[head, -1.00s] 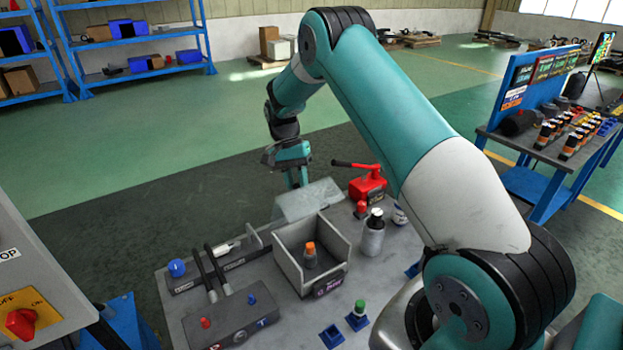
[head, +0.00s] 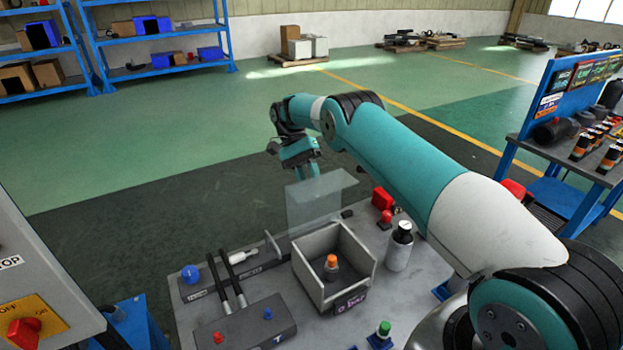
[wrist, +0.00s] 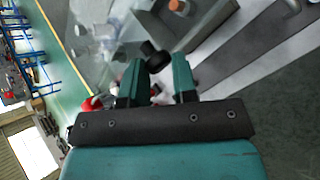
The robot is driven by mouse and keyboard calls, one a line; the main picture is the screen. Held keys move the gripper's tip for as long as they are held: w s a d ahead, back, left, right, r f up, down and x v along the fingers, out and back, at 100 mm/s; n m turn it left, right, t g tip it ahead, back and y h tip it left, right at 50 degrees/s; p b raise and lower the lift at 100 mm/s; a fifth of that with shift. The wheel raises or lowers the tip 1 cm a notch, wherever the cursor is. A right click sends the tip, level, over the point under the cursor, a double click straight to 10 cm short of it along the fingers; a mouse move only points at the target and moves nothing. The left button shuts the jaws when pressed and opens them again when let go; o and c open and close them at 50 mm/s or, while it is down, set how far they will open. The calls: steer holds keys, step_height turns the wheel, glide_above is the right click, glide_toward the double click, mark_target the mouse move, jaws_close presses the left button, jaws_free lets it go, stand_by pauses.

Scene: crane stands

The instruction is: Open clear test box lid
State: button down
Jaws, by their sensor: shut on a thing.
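The test box (head: 308,276) is a grey open-topped bin on the bench, with an orange-capped item (head: 332,264) inside. Its clear lid (head: 322,200) stands raised, about upright, at the box's far edge. My gripper (head: 306,174) is at the lid's upper edge, on the far side. In the wrist view my gripper (wrist: 158,68) has its teal fingers closed around a small dark part, seemingly the lid's handle, by a black round knob (wrist: 154,54). The exact contact is partly hidden. The box (wrist: 185,22) also shows there, with the orange cap in it.
A grey lever unit (head: 245,320) is at the left front. A blue-backed side table (head: 575,150) stands at the right. The floor beyond the bench is open.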

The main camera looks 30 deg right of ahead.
steer(key=shift+s+a+f, duration=0.1)
steer(key=shift+a+f, duration=0.1)
steer(key=shift+f, duration=0.65)
steer(key=shift+a, duration=0.1)
steer(key=c, duration=0.9)
jaws_free()
steer(key=shift+a, duration=0.25)
steer(key=shift+d, duration=0.3)
steer(key=shift+r, duration=0.1)
steer(key=shift+w+r, duration=0.2)
step_height(320, 180, up, 20)
steer(key=p, duration=1.4)
steer(key=shift+d+f, duration=0.1)
steer(key=shift+f, duration=0.05)
